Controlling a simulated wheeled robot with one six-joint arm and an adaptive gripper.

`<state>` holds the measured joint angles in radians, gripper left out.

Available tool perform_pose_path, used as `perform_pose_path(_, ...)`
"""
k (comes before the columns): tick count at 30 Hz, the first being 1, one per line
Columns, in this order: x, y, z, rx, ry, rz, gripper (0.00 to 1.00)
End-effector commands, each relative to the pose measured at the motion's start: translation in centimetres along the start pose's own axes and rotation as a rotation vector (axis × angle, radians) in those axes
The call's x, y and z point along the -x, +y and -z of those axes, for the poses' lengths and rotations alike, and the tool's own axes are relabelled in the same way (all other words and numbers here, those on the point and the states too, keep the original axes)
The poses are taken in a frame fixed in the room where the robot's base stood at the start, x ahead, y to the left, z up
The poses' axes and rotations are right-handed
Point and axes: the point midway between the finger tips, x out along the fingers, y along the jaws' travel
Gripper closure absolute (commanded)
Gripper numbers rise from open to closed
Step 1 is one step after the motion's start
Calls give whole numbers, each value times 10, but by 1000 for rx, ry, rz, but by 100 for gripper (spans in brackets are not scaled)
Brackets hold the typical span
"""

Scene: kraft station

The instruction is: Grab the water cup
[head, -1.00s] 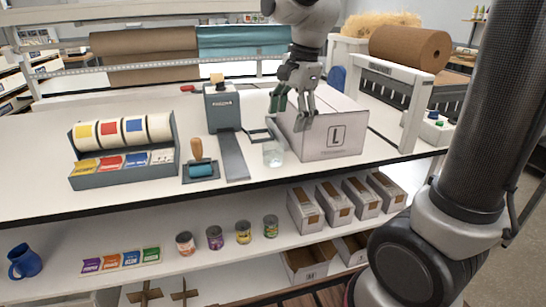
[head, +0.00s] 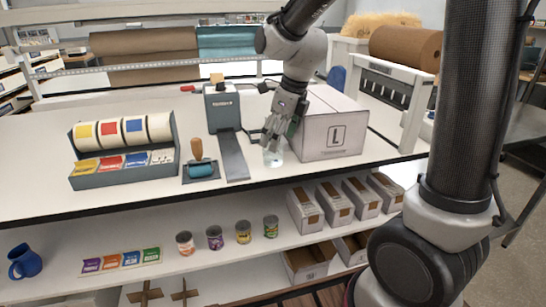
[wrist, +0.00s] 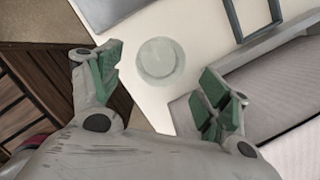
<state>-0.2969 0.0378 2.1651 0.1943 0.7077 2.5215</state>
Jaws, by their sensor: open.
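The water cup (head: 273,158) is a small clear cup on the white table near its front edge, left of the white box marked L. My gripper (head: 272,137) is just above the cup in the head view and partly overlaps its top. In the wrist view the cup (wrist: 160,61) shows from above as a pale round rim. It lies beyond and between the two green-padded fingers of my gripper (wrist: 163,88). The fingers are spread wide with nothing between their pads. I cannot tell whether a finger touches the cup.
The white box (head: 335,135) stands close on the cup's right. The table's front edge (head: 240,185) is close. Cans (head: 214,237) and small boxes (head: 333,204) occupy the shelf below.

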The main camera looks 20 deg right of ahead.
Motion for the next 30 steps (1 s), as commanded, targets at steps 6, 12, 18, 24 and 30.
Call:
perform_pose_path(6, -18, 0, 0, 0, 2, -2, 23)
perform_pose_path(12, -49, 0, 0, 2, 3, -2, 23)
perform_pose_path(18, -62, 0, 0, 1, 0, 0, 23)
perform_pose_path(24, -61, 0, 0, 1, 0, 0, 30)
perform_pose_path(30, -61, 0, 0, 1, 0, 0, 66)
